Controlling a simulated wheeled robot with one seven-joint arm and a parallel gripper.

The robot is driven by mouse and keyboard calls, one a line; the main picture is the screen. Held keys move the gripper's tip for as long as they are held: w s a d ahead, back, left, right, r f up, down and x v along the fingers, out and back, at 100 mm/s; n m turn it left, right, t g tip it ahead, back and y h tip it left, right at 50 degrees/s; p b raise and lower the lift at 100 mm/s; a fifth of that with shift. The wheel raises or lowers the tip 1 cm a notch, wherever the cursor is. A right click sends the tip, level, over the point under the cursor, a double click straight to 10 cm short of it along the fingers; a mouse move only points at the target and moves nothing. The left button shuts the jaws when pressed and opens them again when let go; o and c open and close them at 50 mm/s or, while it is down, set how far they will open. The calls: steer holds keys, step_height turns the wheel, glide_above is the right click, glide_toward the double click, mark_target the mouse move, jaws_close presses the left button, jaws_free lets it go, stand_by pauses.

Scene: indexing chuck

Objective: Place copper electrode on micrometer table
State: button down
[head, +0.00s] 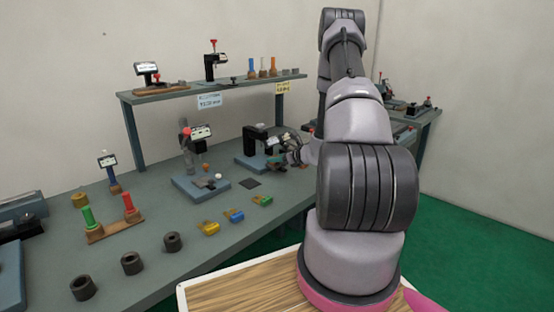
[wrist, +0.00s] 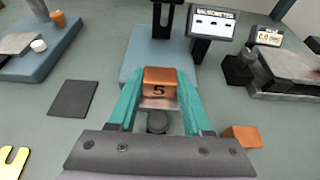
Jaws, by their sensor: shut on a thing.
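My gripper (wrist: 160,90) has teal fingers and is shut on a copper block marked "5" (wrist: 160,80), the copper electrode. In the wrist view a small silvery plate (wrist: 158,104) and a dark round knob (wrist: 157,122) show just below the block. Behind is a blue base (wrist: 150,52) with a black column and a display (wrist: 213,22), which looks like the micrometer table. I cannot tell whether the block touches the plate. In the head view my gripper (head: 279,160) is at the black-columned stand (head: 256,138), and the block is too small to make out.
Another copper piece (wrist: 241,136) lies right of my gripper. A dark square pad (wrist: 73,98) lies left. A second blue-based stand (head: 186,187) stands to the left, and a metal device (wrist: 285,68) to the right. Colored clamps (head: 233,215) lie along the bench front.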

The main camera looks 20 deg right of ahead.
steer(key=shift+c, duration=1.7)
jaws_free()
steer(key=shift+f, duration=0.1)
